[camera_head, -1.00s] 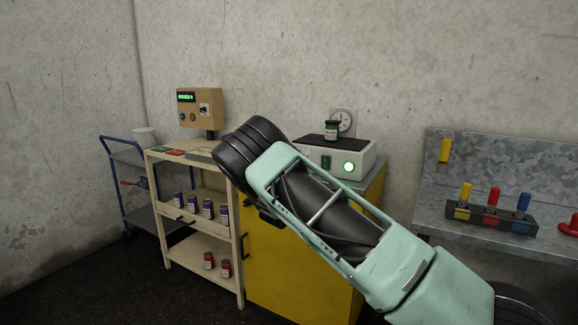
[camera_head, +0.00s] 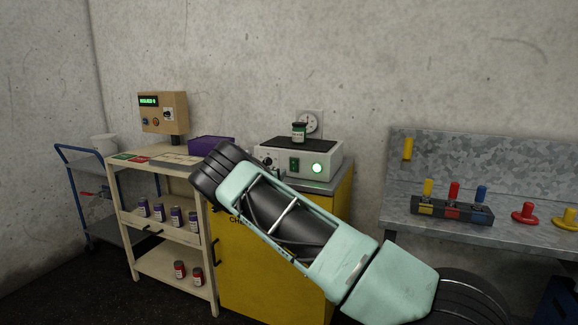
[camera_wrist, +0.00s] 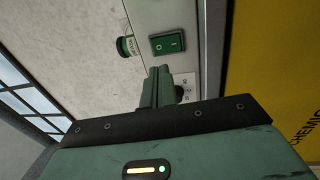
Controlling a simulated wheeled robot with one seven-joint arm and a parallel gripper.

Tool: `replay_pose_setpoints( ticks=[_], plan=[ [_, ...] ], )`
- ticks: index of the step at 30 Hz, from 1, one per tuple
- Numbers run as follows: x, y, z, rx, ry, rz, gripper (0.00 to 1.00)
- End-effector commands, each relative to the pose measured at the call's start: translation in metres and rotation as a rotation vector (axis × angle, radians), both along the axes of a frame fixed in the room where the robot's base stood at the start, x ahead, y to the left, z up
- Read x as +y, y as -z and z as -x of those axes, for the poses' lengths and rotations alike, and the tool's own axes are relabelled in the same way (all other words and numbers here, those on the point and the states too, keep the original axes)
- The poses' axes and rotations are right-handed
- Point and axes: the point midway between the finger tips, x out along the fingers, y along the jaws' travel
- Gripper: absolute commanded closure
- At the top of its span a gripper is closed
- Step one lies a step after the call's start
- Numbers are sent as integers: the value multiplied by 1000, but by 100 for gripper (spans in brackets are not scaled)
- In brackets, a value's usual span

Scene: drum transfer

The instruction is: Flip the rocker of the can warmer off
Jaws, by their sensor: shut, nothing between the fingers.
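The can warmer (camera_head: 276,160) is a pale box with a dark top on the yellow cabinet. Its front carries a green rocker (camera_head: 294,164), a lit round green lamp (camera_head: 317,168) and a dark knob (camera_head: 267,161). A small dark green can (camera_head: 299,132) stands on its top. In the wrist view the rocker (camera_wrist: 167,43) shows large, with its two marks, just beyond my gripper (camera_wrist: 158,72). The fingers are shut, empty, and appear apart from the rocker.
The yellow cabinet (camera_head: 255,262) carries the warmer. To its left stand a cream shelf (camera_head: 152,228) with several cans, a purple box (camera_head: 211,146) and a control box (camera_head: 163,112). A metal bench (camera_head: 400,220) with coloured pegs stands to the right.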

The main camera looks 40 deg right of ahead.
Motion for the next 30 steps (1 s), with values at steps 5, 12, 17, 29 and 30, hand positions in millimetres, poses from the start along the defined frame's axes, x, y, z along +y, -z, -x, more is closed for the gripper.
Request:
replay_pose_setpoints(
  ticks=[5, 12, 17, 29, 30],
  plan=[
    [-35, -7, -14, -1, 0, 2, 100],
    [-62, -11, -26, -1, 0, 0, 100],
    [-68, -11, -28, -1, -1, 0, 100],
    [-71, -13, -29, 3, 2, -16, 100],
    [-73, -15, -29, 9, 3, -33, 100]
  ],
)
